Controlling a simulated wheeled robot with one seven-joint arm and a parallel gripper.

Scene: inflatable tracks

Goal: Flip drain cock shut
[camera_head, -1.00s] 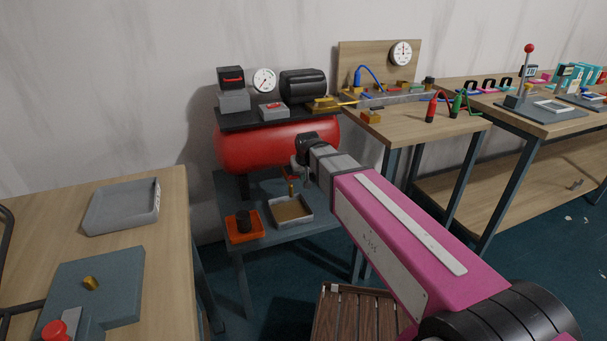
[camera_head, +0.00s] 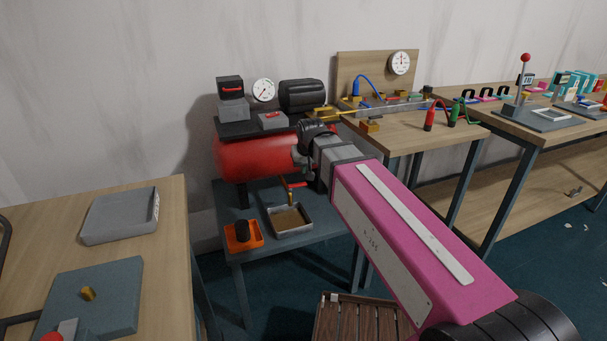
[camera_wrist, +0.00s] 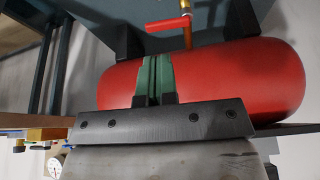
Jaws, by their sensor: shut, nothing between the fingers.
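The drain cock (camera_head: 290,195) is a brass fitting under the red tank, above a tray. Its red lever (camera_head: 297,184) sticks out sideways to the right in the head view. In the wrist view the red lever (camera_wrist: 167,25) lies across the brass stem (camera_wrist: 187,38), pointing left. My gripper (camera_wrist: 156,62) has its green fingers together, empty, in front of the red tank (camera_wrist: 225,80). The fingertips show a little below the lever in the wrist picture; I cannot tell the exact gap. In the head view my gripper (camera_head: 301,166) is just above the lever, partly hidden by my wrist.
The compressor's red tank (camera_head: 250,158) stands on a low grey table (camera_head: 265,253).

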